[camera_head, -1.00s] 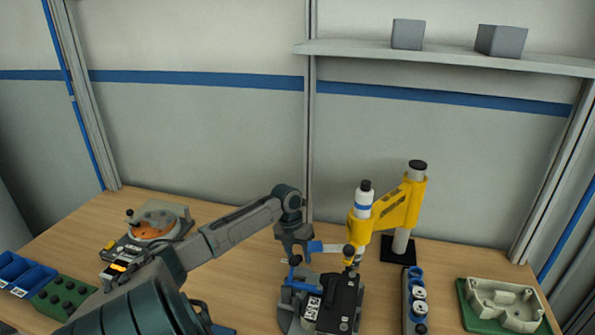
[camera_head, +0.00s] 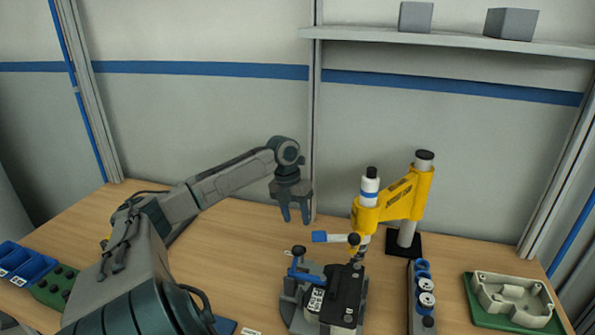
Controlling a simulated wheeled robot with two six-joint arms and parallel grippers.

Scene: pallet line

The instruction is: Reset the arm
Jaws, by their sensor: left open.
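My left arm comes in from the left and reaches over the wooden table. Its left gripper (camera_head: 295,213) points down, open and empty, with a gap between its two fingers. It hangs in the air above the black and grey fixture (camera_head: 340,297) and left of the yellow press (camera_head: 395,202), apart from both. A blue-tipped lever (camera_head: 332,237) sticks out from the press to the left, just below and right of the gripper. My right gripper does not show.
Right of the fixture stands a grey rack (camera_head: 411,300) with round parts. A green tray (camera_head: 486,308) with a pale casting (camera_head: 512,296) lies at the far right. Blue bins (camera_head: 30,267) stand at the left edge. A shelf (camera_head: 450,42) with two grey blocks hangs above.

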